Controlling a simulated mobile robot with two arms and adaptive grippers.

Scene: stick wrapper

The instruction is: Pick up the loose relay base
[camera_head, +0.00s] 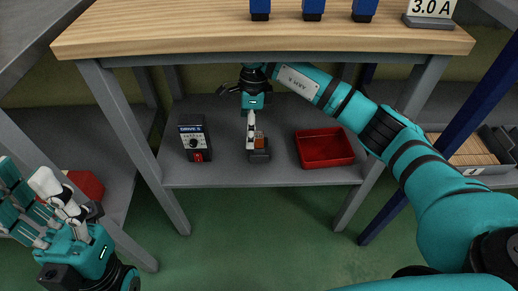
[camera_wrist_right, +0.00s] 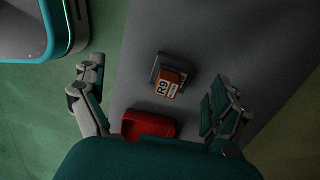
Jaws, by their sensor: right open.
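The relay base (camera_head: 259,157) is a small dark block on the lower shelf, carrying an orange-brown relay. In the right wrist view the base (camera_wrist_right: 157,68) lies between my spread fingers, and its relay (camera_wrist_right: 168,84) has a white label reading R9. My right gripper (camera_head: 238,120) reaches in under the tabletop and is open and empty. One pale finger partly overlaps the base in the head view; contact cannot be told. In the right wrist view both fingers of the right gripper (camera_wrist_right: 158,75) stand clear of it. My left gripper (camera_head: 28,200) is open and empty at the lower left.
A red tray (camera_head: 325,160) stands right of the base on the shelf (camera_head: 225,174). A dark drive box (camera_head: 193,137) stands to its left. The tabletop (camera_head: 180,30) overhangs the shelf, with grey legs at its sides. A bin with brown dividers (camera_head: 470,150) is at right.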

